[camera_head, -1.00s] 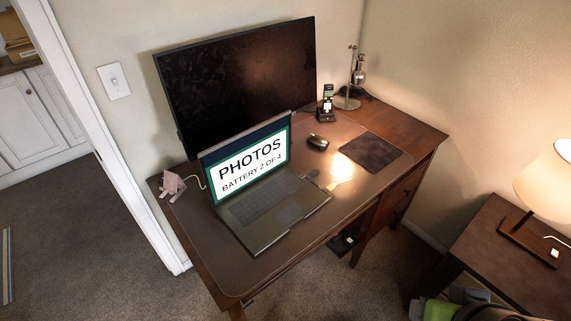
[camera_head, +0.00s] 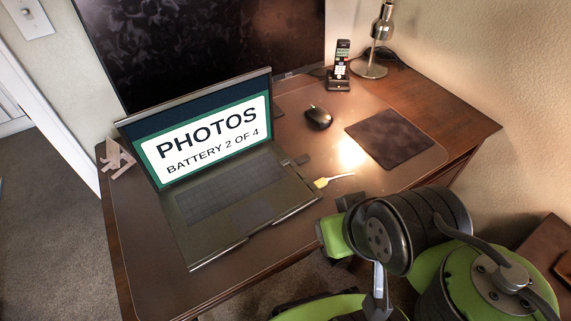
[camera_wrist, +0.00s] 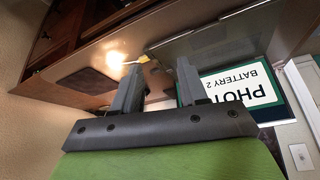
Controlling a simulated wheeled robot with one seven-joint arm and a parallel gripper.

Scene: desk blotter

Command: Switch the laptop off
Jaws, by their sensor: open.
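The laptop (camera_head: 228,200) stands open on the desk blotter. Its lit screen (camera_head: 210,137) reads "PHOTOS" and "BATTERY 2 OF 4". A small dark piece and a yellow-ended item (camera_head: 333,181) lie by its right edge. In the wrist view the laptop's screen (camera_wrist: 243,87) appears upside down, beyond the fingers. My gripper (camera_wrist: 155,82) is open and empty, its two grey fingers apart from the laptop. In the head view my green and black arm is at the lower right, and the fingertips cannot be made out there.
A large dark monitor (camera_head: 190,45) stands behind the laptop. A mouse (camera_head: 318,117), a dark mouse pad (camera_head: 389,138), a cordless phone (camera_head: 340,68) and a metal lamp (camera_head: 371,62) are to the right. A pinkish stand (camera_head: 116,158) is at the left. The blotter's front strip is clear.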

